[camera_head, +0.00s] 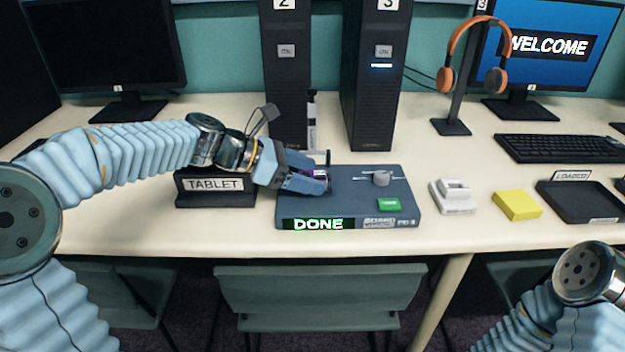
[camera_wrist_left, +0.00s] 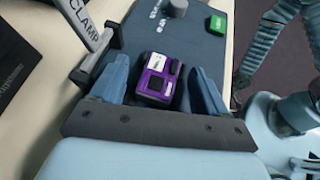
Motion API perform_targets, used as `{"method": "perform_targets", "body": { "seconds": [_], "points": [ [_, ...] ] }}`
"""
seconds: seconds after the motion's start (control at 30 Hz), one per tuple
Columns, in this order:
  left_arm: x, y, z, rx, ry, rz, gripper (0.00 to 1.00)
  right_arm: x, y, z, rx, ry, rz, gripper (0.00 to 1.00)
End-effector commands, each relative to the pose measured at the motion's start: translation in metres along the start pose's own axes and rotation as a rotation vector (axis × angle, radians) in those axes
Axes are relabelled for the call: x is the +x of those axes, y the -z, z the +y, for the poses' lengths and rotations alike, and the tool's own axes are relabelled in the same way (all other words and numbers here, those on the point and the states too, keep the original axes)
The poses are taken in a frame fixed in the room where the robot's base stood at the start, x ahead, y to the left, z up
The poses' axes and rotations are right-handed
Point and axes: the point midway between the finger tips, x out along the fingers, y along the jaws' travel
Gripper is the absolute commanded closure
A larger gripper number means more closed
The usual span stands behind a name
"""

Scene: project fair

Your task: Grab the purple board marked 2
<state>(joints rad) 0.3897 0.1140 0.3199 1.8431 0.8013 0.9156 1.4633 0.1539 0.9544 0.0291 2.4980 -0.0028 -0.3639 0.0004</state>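The purple board (camera_wrist_left: 157,78) sits on the dark blue loader station (camera_head: 350,190), in the left wrist view between the two fingers of my left gripper (camera_wrist_left: 163,66). The fingers are open, with a gap visible on each side of the board. A white label shows on it, but I cannot read a number. In the head view my left gripper (camera_head: 312,179) is low over the station's left half and hides most of the board; only a sliver of purple (camera_head: 320,174) shows. My right arm is at the lower right; its gripper is out of view.
The station shows a green DONE display (camera_head: 318,224), a grey knob (camera_head: 381,178) and a green button (camera_head: 389,204). A clamp lever (camera_wrist_left: 95,55) stands beside my left gripper. A TABLET stand (camera_head: 215,187) is left; a white block (camera_head: 453,196), yellow block (camera_head: 517,204) and LOADED tray (camera_head: 580,201) are right.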

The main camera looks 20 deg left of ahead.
Motion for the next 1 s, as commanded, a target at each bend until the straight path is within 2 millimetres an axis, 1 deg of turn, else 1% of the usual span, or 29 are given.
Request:
{"method": "perform_targets", "body": {
  "seconds": [0.03, 0.33, 0.37, 0.6, 0.7, 0.77, 0.8, 1.0],
  "points": [
    [0.000, 0.000, 0.000, 0.000, 0.000, 0.000, 0.34, 0.000, 0.000, 0.000, 0.000, 0.000, 0.000, 0.57],
    [0.000, 0.000, 0.000, 0.000, 0.001, 0.000, 0.80, 0.000, 0.000, 0.000, 0.000, 0.000, 0.000, 0.57],
    [0.000, 0.000, 0.000, 0.000, 0.001, 0.000, 0.81, 0.000, 0.000, 0.000, 0.000, 0.000, 0.000, 0.57],
    [0.000, 0.000, -0.001, 0.000, 0.002, 0.000, 0.82, 0.000, 0.000, 0.000, 0.000, 0.000, 0.000, 0.57],
    [-0.002, -0.004, -0.001, 0.002, 0.002, 0.000, 0.82, -0.001, 0.000, -0.001, 0.000, 0.000, 0.000, 0.57],
    [-0.006, -0.012, 0.000, 0.003, 0.001, -0.001, 0.82, -0.003, 0.000, -0.001, 0.000, 0.000, 0.000, 0.57],
    [-0.009, -0.018, -0.001, 0.005, 0.001, -0.001, 0.87, -0.005, 0.000, -0.002, 0.000, 0.000, 0.000, 0.57],
    [-0.031, -0.058, 0.000, 0.005, -0.001, -0.002, 0.88, -0.013, 0.000, -0.005, -0.002, 0.001, -0.001, 0.57]
  ]
}}
